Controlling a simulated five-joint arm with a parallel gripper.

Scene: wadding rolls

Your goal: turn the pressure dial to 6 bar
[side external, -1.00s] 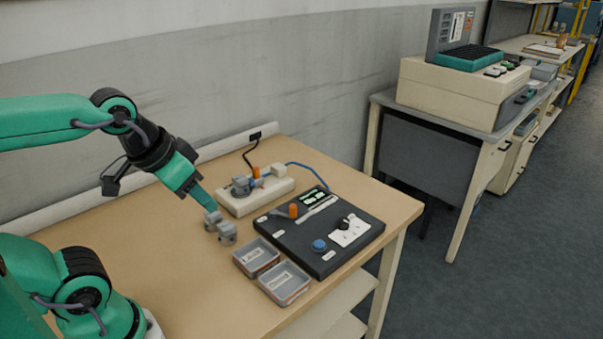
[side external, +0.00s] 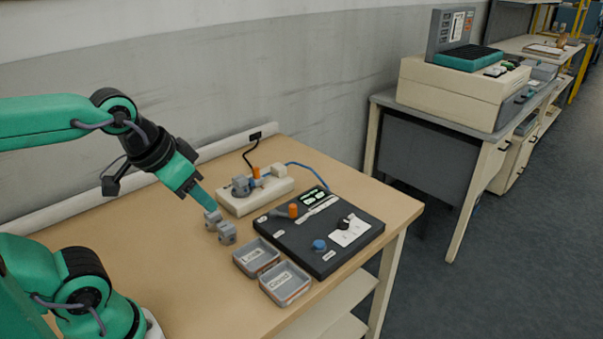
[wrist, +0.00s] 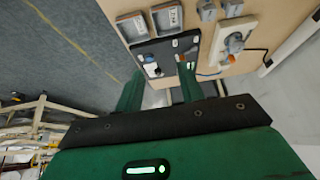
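The dark control panel (side external: 290,252) lies on the wooden bench. A small black knob (side external: 343,222), which looks like the pressure dial, sits at a white scale plate (side external: 352,233) on its right part. The scale marks and the dial's setting are too small to read. My gripper (side external: 208,205) is in the air left of the panel, apart from the knob. In the wrist view its two green fingers (wrist: 160,70) are spread with nothing held between them. The panel (wrist: 170,45) shows beyond and between the fingers there, partly hidden by them.
The panel also carries a blue button (side external: 320,245) and an orange lever (side external: 293,211). Two grey trays (side external: 272,271) stand in front of it. Grey blocks (side external: 227,235) lie left of it. A cream unit (side external: 262,199) with a blue hose is behind.

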